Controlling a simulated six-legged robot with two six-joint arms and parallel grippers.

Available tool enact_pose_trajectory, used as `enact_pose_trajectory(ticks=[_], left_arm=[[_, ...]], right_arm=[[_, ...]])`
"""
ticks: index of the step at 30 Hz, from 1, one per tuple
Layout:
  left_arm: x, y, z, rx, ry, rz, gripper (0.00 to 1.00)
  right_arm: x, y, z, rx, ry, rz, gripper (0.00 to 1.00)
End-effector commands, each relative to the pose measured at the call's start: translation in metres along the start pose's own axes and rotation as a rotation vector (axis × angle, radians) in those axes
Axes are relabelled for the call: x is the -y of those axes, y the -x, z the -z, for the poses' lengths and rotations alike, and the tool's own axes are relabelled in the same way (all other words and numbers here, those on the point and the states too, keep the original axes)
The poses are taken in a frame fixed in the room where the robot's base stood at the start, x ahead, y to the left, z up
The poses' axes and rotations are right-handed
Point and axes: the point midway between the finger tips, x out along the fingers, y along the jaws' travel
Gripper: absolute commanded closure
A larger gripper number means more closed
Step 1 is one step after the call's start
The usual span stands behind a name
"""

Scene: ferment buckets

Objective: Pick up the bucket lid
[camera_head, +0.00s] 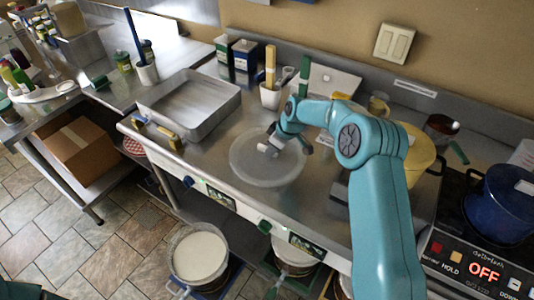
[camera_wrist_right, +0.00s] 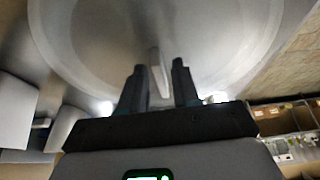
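The bucket lid (camera_head: 250,172) is a round, translucent whitish disc lying on the steel counter in the head view. Its pale upright handle (camera_wrist_right: 157,72) shows in the right wrist view, where the lid (camera_wrist_right: 95,55) fills much of the upper picture. My right gripper (camera_head: 274,142) is over the lid's middle. In the wrist view the gripper (camera_wrist_right: 161,82) is open, with one dark finger on each side of the handle and small gaps between. Whether a finger touches the handle is hard to tell. My left gripper is not in view.
A metal tray (camera_head: 150,104) stands left of the lid. A white cup with utensils (camera_head: 270,97) is behind it. A yellow pot (camera_head: 421,150) and a blue pot (camera_head: 497,207) are at right. An open bucket with white contents (camera_head: 178,247) stands below the counter's front.

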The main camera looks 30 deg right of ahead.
Motion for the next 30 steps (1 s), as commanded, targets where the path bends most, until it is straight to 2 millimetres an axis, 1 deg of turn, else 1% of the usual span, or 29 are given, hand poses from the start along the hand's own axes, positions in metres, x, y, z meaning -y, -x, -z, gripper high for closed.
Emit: enact_pose_trajectory(ticks=[1, 2, 3, 14, 19, 23, 26, 30], left_arm=[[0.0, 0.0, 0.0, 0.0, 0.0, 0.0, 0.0], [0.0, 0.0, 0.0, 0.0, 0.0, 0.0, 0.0], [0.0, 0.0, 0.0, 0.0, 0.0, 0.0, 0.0], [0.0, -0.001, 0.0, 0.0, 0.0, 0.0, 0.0], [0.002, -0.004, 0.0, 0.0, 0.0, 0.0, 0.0], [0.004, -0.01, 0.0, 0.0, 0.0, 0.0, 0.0], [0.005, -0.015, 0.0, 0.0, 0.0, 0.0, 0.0], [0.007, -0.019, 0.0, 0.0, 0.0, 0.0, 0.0]], right_arm=[[0.0, 0.0, 0.0, 0.0, 0.0, 0.0, 0.88], [0.0, 0.0, 0.0, 0.0, 0.0, 0.0, 0.98], [0.0, 0.0, 0.0, 0.0, 0.0, 0.0, 1.0], [0.0, 0.003, 0.001, -0.001, 0.0, -0.001, 1.0], [-0.001, 0.015, 0.007, -0.003, 0.0, -0.003, 1.0], [-0.001, 0.04, 0.018, -0.005, 0.002, -0.005, 1.0], [-0.001, 0.067, 0.029, -0.006, 0.002, -0.006, 1.0], [-0.001, 0.11, 0.046, -0.005, 0.001, -0.005, 1.0]])
